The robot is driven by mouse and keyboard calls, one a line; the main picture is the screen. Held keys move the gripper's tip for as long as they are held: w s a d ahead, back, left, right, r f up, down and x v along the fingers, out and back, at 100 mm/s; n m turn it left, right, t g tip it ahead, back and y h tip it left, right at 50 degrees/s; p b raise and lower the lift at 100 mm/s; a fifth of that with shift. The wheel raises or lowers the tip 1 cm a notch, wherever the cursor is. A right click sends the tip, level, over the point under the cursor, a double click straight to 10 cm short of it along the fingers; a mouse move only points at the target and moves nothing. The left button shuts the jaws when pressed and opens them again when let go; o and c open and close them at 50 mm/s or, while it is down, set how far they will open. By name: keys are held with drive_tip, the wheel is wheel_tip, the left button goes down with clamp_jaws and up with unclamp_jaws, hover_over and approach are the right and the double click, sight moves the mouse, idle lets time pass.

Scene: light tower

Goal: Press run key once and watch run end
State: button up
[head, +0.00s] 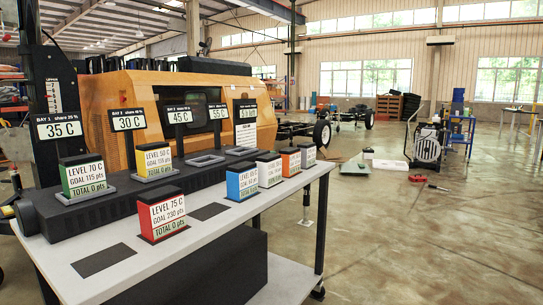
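A long black console (120,207) lies along the back of a white table (60,285). Display signs stand behind it, reading 35 C (60,126), 30 C (128,120), 45 C (178,115) and 55 C (217,112). A further sign (246,112) is too small to read surely. A LEVEL 70 C block (84,176) and a second LEVEL block (154,160) sit in console sockets; another socket (206,160) is empty. A red LEVEL 75 C block (163,214) stands on the table. I cannot make out a run key. My gripper is not in view.
Dark pads (103,260) lie flat on the table. A black upright column (58,100) rises at left. Open concrete floor (430,240) lies to the right.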

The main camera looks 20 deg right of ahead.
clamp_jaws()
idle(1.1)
